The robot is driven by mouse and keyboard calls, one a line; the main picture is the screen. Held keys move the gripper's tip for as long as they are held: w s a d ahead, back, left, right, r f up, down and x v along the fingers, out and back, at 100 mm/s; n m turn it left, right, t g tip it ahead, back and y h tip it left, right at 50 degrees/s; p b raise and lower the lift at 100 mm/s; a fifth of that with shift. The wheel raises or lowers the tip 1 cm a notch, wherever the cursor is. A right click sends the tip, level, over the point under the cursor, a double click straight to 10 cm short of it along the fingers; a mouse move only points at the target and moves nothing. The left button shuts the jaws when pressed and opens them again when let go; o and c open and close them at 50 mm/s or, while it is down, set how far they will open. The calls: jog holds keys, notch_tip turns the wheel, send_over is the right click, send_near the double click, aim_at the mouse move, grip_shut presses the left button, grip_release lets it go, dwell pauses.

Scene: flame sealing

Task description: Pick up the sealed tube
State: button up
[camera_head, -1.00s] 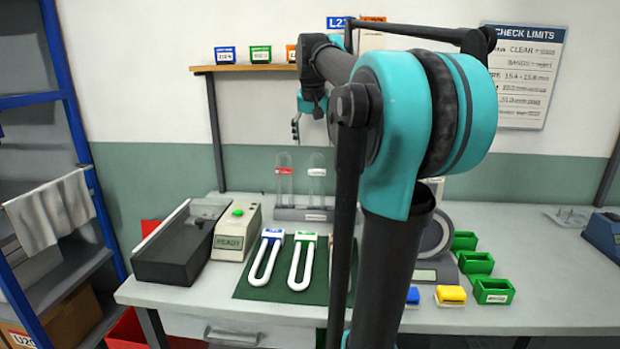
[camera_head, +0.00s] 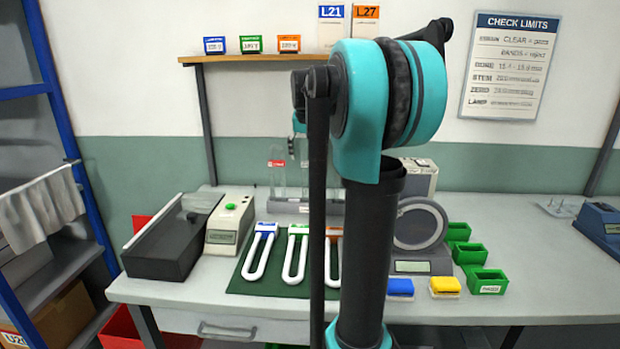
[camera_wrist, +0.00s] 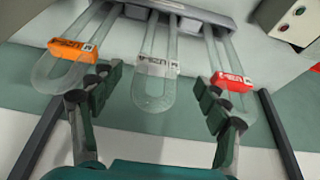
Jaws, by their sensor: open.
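Three clear U-shaped glass tubes stand in a grey rack (camera_head: 290,207). In the wrist view they carry an orange label (camera_wrist: 75,52), a white label (camera_wrist: 158,66) and a red label (camera_wrist: 232,82). My gripper (camera_wrist: 153,88) is open, its fingers spread on either side of the white-labelled tube (camera_wrist: 152,92), with nothing held. The left finger is close to the orange-labelled tube and the right finger overlaps the red-labelled one in view; contact cannot be told. In the head view the red-labelled tube (camera_head: 277,163) shows, while my arm hides part of the rack. Which tube is sealed cannot be told.
White U-shaped pieces with blue (camera_head: 266,227), green (camera_head: 298,229) and orange labels lie on a green mat (camera_head: 236,284). A black tray (camera_head: 160,258) and a beige box (camera_head: 229,224) stand left. Green bins (camera_head: 487,281) stand right. A shelf (camera_head: 250,58) is above.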

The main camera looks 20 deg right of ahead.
aim_at(310, 162)
jog(key=x, duration=0.5)
jog(key=shift+w+d, duration=0.1)
jog(key=shift+d, duration=0.1)
jog(key=c, duration=1.3)
jog(key=shift+r, duration=0.1)
